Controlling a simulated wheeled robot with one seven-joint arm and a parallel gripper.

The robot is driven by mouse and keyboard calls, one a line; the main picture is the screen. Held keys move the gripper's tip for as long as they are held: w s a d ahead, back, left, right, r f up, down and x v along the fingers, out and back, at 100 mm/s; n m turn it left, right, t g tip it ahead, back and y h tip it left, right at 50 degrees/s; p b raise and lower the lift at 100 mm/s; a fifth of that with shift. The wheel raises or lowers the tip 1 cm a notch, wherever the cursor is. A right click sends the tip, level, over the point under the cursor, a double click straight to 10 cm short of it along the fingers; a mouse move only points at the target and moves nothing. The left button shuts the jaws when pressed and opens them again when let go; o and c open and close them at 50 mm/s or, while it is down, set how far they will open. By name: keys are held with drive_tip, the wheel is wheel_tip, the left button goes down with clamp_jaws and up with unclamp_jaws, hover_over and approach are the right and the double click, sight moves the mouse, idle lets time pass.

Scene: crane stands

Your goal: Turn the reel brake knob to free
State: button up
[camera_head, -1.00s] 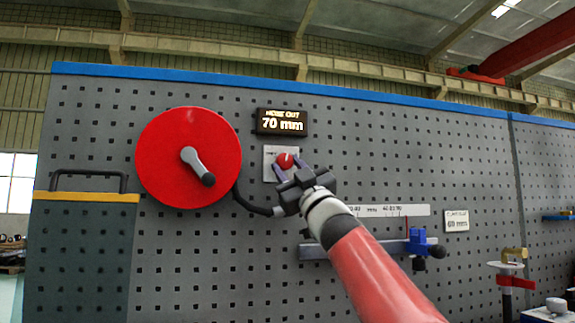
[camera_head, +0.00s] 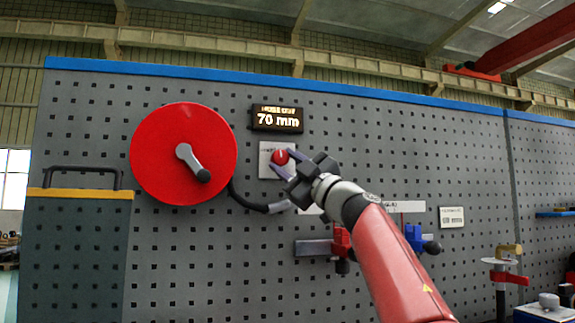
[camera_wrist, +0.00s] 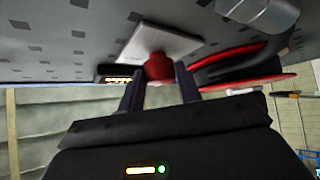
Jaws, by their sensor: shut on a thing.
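The reel brake knob (camera_head: 280,157) is a small red knob on a pale square plate (camera_head: 265,170) on the pegboard wall, below the display. A light mark on its face points roughly upward. My gripper (camera_head: 281,166) reaches it from the lower right. In the wrist view the two dark fingers (camera_wrist: 158,84) stand on either side of the red knob (camera_wrist: 159,67), shut on its sides. The plate (camera_wrist: 160,42) shows behind it. The red reel (camera_head: 150,160) with its grey crank (camera_head: 192,162) is on the wall to the left. Any lettering on the plate is too small to read.
A black hose (camera_head: 245,202) with a grey nozzle runs from the reel below the knob. A rail with red (camera_head: 341,242) and blue (camera_head: 415,238) clamps is lower right. A grey cabinet (camera_head: 75,250) stands left.

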drive_tip(key=o, duration=1)
drive_tip(key=shift+s+d+f+b, duration=0.15)
drive_tip(key=shift+s+f+b, duration=0.05)
drive_tip(key=shift+f+b, duration=0.1)
drive_tip(key=b+v, duration=0.4)
drive_tip(key=v, duration=0.3)
drive_tip(key=shift+s, duration=0.1)
